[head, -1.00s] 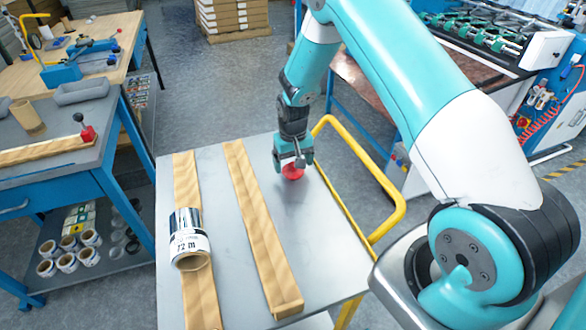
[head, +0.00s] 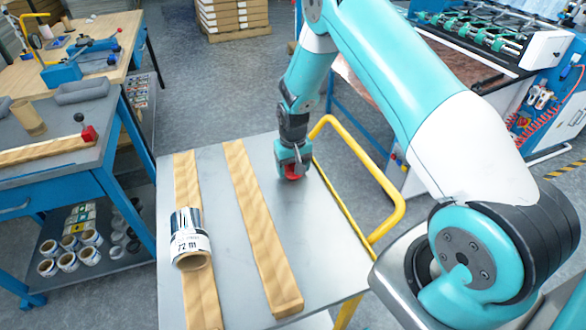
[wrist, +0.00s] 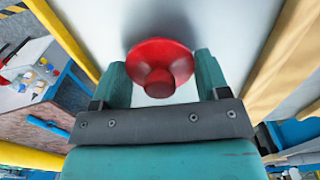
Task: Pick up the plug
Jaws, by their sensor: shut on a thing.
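The red plug (head: 293,172) stands on the grey cart top, to the right of the wooden rails. In the wrist view the plug (wrist: 159,65) shows a wide round flange and a narrower round stub toward me. My gripper (head: 292,168) is down over the plug and hides much of it in the head view. In the wrist view my gripper (wrist: 160,75) has its two teal fingers on either side of the plug, shut on it. I cannot tell whether the plug is clear of the cart top.
Two wooden rails (head: 262,235) lie along the cart top (head: 222,215). A silver roll marked 72 m (head: 188,240) rests on the left rail. A yellow handle (head: 385,215) runs along the cart's right side. A blue workbench (head: 75,180) stands at the left.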

